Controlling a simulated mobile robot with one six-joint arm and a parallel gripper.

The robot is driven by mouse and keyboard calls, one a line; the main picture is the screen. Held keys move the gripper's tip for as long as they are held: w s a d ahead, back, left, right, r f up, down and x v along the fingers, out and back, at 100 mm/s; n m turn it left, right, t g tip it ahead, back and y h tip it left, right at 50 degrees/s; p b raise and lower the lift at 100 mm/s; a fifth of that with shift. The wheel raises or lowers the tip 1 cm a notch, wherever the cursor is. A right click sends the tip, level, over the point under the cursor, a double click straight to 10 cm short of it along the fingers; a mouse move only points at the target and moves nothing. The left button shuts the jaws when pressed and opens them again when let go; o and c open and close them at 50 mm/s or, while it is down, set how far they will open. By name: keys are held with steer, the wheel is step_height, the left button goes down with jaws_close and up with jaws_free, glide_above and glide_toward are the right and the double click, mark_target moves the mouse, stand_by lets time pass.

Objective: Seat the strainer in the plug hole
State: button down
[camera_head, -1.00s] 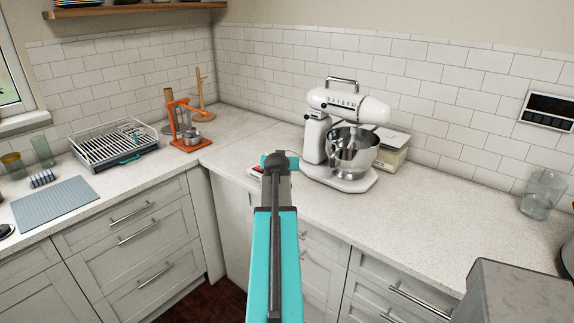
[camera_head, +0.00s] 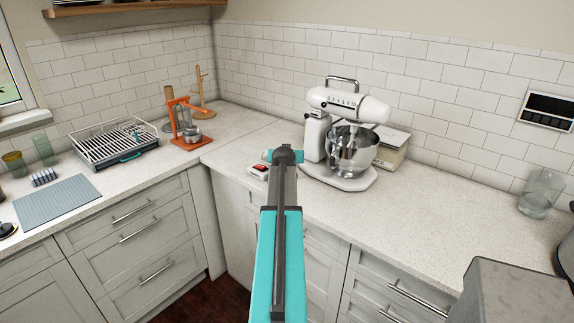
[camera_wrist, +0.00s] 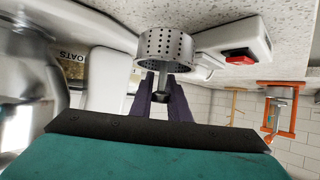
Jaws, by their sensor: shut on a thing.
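The strainer (camera_wrist: 165,46) is a round metal cup with small holes and a stem. In the wrist view it sits at the top middle, with its stem between the dark fingers of my gripper (camera_wrist: 162,90). My gripper is shut on that stem. In the head view my teal arm reaches out over the counter's front edge beside the stand mixer, and its fingers and the strainer are hidden. I see no plug hole or sink in either view.
A white device with a red switch (camera_head: 259,167) lies on the counter (camera_head: 430,220) near the arm's end; it also shows close beside the strainer in the wrist view (camera_wrist: 240,57). The stand mixer (camera_head: 342,175) is at right. A dish rack (camera_head: 112,143) and orange press (camera_head: 185,130) stand left.

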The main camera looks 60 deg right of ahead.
steer(key=shift+f+p, duration=0.6)
steer(key=shift+f, duration=1.05)
steer(key=shift+f, duration=0.15)
steer(key=c, duration=1.7)
jaws_free()
steer(key=shift+r, duration=0.25)
steer(key=shift+s+a+r, duration=0.15)
steer(key=shift+s+a, duration=0.1)
steer(key=shift+a, duration=0.3)
steer(key=shift+b+v, duration=1.3)
steer(key=shift+v, duration=4.05)
steer(key=shift+r, duration=0.1)
steer(key=shift+w, duration=0.1)
